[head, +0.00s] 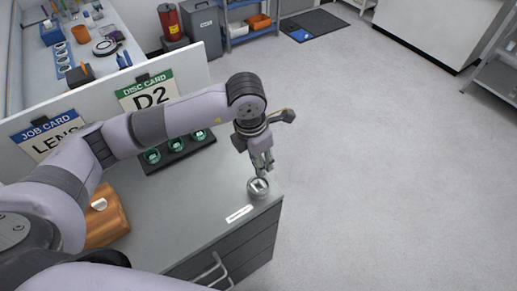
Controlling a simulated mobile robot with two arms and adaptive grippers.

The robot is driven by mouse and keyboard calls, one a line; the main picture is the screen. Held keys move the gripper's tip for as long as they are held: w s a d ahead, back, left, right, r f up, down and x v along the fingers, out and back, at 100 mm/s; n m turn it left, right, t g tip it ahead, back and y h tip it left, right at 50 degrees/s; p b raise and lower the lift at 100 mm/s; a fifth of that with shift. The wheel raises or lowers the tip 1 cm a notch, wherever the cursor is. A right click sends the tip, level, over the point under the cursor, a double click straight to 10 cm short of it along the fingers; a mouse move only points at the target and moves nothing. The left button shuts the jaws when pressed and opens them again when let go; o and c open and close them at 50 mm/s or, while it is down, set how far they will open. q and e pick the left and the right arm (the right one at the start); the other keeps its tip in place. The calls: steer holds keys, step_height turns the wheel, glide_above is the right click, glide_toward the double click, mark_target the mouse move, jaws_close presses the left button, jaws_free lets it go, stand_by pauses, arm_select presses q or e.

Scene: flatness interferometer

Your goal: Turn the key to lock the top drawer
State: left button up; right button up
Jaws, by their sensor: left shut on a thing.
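My left gripper (265,171) points down over the near right corner of the grey cabinet top. Its fingers are closed on a small part at the round grey key fitting (258,189), which has a pale square face. The key itself is small and mostly hidden by the fingers, so its turn angle cannot be told. The cabinet's drawers (243,251) show below the top's edge, with a metal handle (211,270) on the front. The top drawer looks flush with the front. My right gripper is out of view.
A white label (239,214) lies beside the fitting. A black tray (178,154) with several green-rimmed round holders stands behind. A wooden block (107,218) is at left. Job and disc cards hang on the panel (190,70). Open floor (390,180) lies to the right.

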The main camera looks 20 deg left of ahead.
arm_select(q)
steer(key=shift+f, duration=0.55)
steer(key=shift+f+b, duration=0.85)
steer(key=shift+f, duration=0.4)
steer(key=shift+f+b, duration=0.4)
steer(key=shift+f, duration=0.35)
steer(key=shift+f+b, duration=0.5)
steer(key=shift+b, duration=0.15)
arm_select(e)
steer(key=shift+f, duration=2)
